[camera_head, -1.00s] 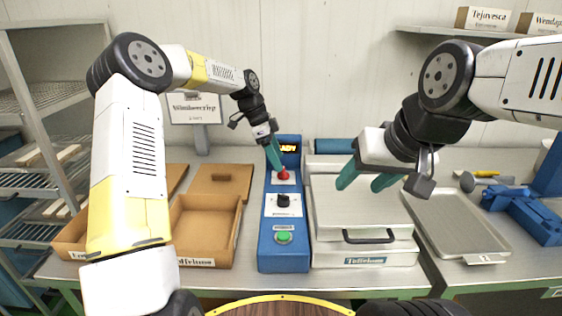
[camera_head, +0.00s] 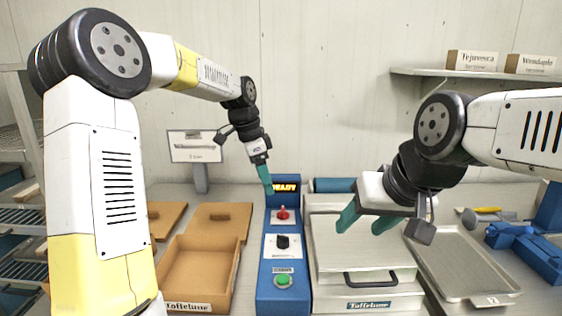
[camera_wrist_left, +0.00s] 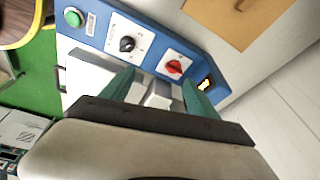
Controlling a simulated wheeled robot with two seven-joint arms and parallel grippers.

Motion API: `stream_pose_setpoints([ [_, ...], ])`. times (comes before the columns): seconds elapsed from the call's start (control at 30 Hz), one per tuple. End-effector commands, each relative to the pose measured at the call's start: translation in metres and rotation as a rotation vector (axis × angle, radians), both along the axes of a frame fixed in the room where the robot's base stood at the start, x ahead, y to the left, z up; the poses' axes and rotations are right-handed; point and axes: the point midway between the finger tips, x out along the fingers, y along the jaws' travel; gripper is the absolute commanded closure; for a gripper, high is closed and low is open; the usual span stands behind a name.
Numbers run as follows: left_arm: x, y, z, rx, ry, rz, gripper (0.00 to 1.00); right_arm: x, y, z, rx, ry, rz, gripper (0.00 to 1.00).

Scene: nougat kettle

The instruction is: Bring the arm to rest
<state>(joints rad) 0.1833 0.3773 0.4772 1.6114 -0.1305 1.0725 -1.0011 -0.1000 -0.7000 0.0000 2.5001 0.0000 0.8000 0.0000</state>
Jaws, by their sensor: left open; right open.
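My left gripper (camera_head: 265,180) hangs above the back end of the blue control panel (camera_head: 283,262), close to its lit display (camera_head: 286,188). In the left wrist view its two green fingers (camera_wrist_left: 160,92) stand apart with nothing between them. The panel has a red knob (camera_head: 282,213), a black knob (camera_head: 283,242) and a green button (camera_head: 283,281). They also show in the left wrist view, beyond the fingers. My right gripper (camera_head: 365,222) is open and empty above the lidded metal box (camera_head: 350,262) labelled "Toffeluxe".
A cardboard box (camera_head: 165,278) and its lid (camera_head: 215,219) lie left of the panel. A metal tray (camera_head: 462,262) and blue tool (camera_head: 525,245) lie right. A sign (camera_head: 195,146) stands behind. A shelf (camera_head: 480,72) with small boxes hangs at upper right. A wire rack (camera_head: 22,215) stands far left.

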Motion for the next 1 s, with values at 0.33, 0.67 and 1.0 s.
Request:
stream_pose_setpoints([
  [0.33, -0.127, 0.049, 0.059, 0.004, -0.097, 0.546, 0.31, 0.0, 0.0, 0.0, 0.0, 0.0, 0.0, 0.46],
  [0.67, -0.241, 0.086, 0.056, -0.233, -0.132, 1.04, 0.31, 0.0, 0.0, 0.0, 0.0, 0.0, 0.0, 0.46],
  [1.0, -0.276, 0.092, 0.041, -0.362, -0.107, 1.204, 0.31, 0.0, 0.0, 0.0, 0.0, 0.0, 0.0, 0.46],
])
